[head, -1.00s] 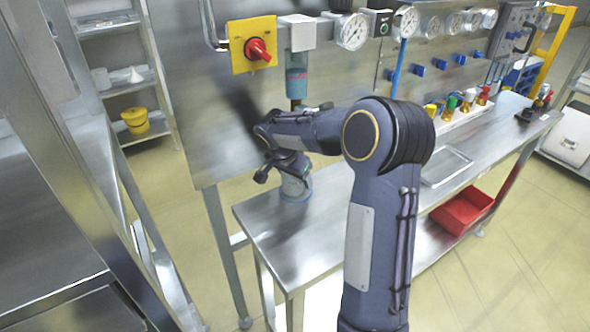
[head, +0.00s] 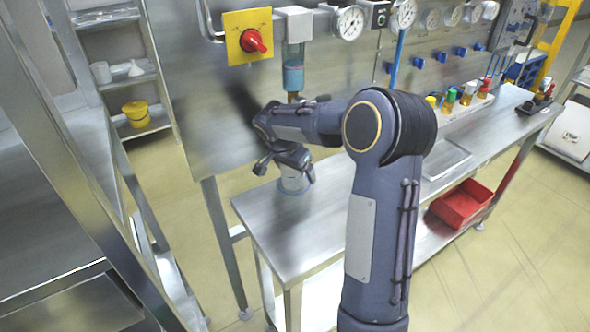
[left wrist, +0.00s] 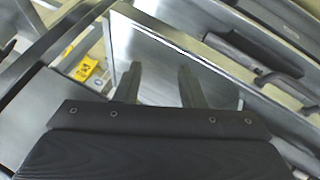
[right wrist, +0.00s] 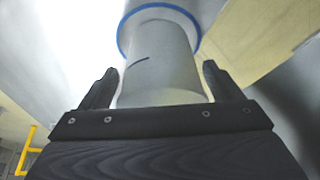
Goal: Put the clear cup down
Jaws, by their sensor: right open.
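The clear cup (head: 293,183) stands on the steel bench near its left end. In the right wrist view the cup (right wrist: 160,62) fills the space between the fingers, with a blue ring around its far end. My right gripper (head: 284,164) is open, its fingers on either side of the cup. In the right wrist view the gripper (right wrist: 158,90) shows small gaps beside the cup. My left gripper (left wrist: 158,86) shows only in the left wrist view; its fingers are apart with nothing between them.
The steel bench (head: 275,238) is bare in front of the cup. A shallow tray (head: 447,160) and several colour-capped bottles (head: 466,97) are farther right. A blue-filled cylinder (head: 293,70) hangs above the cup from the panel. A red bin (head: 461,204) sits on the lower shelf.

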